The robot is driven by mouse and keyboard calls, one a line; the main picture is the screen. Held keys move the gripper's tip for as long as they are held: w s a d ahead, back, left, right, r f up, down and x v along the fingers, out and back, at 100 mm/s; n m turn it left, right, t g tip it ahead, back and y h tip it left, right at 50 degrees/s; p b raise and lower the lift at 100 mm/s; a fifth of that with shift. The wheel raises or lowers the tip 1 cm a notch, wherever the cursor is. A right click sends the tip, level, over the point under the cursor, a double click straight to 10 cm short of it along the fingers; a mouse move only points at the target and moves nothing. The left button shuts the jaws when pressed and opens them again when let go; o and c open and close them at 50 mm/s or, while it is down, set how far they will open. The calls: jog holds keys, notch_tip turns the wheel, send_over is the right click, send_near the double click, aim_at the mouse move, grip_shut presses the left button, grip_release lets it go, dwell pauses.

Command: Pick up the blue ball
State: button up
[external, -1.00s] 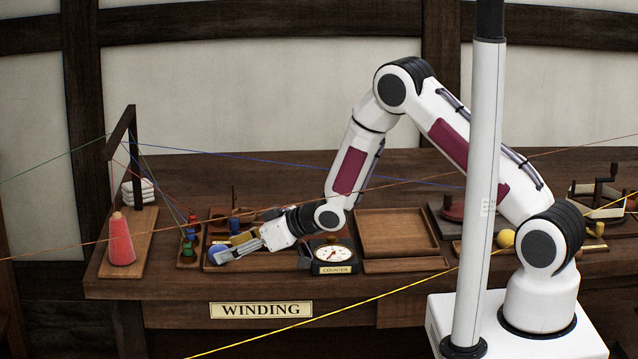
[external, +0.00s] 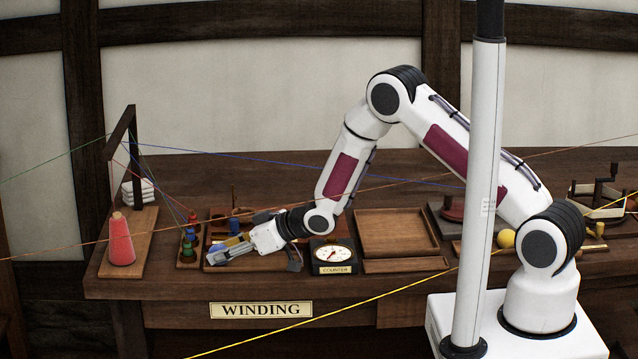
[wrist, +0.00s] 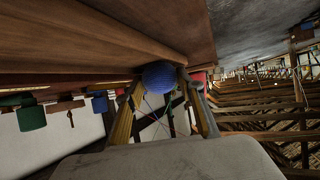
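The blue ball (wrist: 160,76) shows in the wrist view between the tips of my two fingers, near the wooden surface. My gripper (wrist: 160,88) has a finger on each side of it, spread about as wide as the ball. I cannot tell whether the fingers press on it. In the external view my gripper (external: 214,256) reaches low to the left over the tray (external: 270,264), close to its front left corner. The fingers hide most or all of the ball there.
A small rack of coloured spools (external: 189,246) stands just left of my gripper. A red cone (external: 121,241) is further left. The counter dial (external: 334,255) sits close to the right of my wrist. An empty wooden tray (external: 396,232) lies beyond it. Thin cords cross the space.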

aim_at(223, 249)
jog(key=c, duration=0.4)
jog(key=shift+r, duration=0.25)
jog(key=shift+r, duration=4.8)
